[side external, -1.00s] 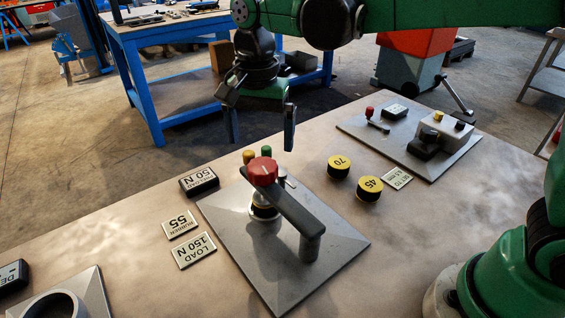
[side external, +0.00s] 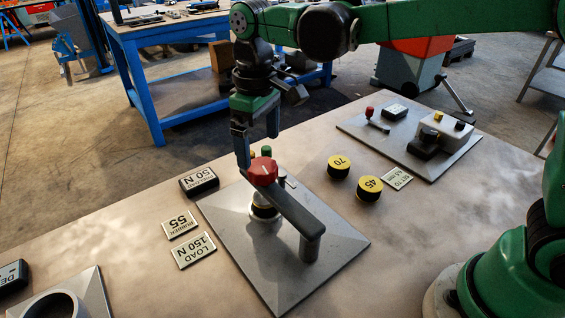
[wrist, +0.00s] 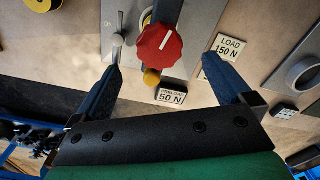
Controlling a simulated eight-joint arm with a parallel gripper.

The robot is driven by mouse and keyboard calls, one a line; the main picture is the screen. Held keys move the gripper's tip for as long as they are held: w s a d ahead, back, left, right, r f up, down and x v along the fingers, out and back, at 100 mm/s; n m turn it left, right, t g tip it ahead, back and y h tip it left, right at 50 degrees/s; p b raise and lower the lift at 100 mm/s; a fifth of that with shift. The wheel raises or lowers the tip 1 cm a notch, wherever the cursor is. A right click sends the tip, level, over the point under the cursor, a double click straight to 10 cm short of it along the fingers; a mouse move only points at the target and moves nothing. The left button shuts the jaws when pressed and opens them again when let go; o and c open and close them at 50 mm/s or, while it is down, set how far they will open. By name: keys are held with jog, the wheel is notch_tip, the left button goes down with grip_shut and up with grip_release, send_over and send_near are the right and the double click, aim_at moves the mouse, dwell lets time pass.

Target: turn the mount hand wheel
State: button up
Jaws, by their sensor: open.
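The mount hand wheel is a red knob (side external: 263,171) with a white mark, on the dark arm (side external: 293,213) of the mount on a grey plate (side external: 330,262). A yellow and black disc (side external: 264,210) sits under the arm. My gripper (side external: 257,150) is open and empty, pointing down, with its fingertips just above and behind the wheel. In the wrist view the wheel (wrist: 159,47) lies ahead of and between the two spread fingers (wrist: 172,75); no finger appears to touch it. The left finger hides part of the area behind the wheel in the side view.
Yellow discs marked 70 (side external: 339,167) and 45 (side external: 369,188) stand right of the plate. A 50 N block (side external: 199,181) and label plates RUBBER 55 (side external: 180,223) and LOAD 150 N (side external: 194,250) lie left. Another fixture plate (side external: 440,160) is at the back right.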

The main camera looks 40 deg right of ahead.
aim_at(261, 164)
jog(key=shift+f, duration=2.35)
jog(key=c, duration=1.3)
jog(key=shift+o, duration=0.2)
jog(key=shift+m, duration=1.7)
jog(key=o, duration=1.3)
jog(key=shift+c, duration=0.2)
jog(key=shift+r, duration=2.85)
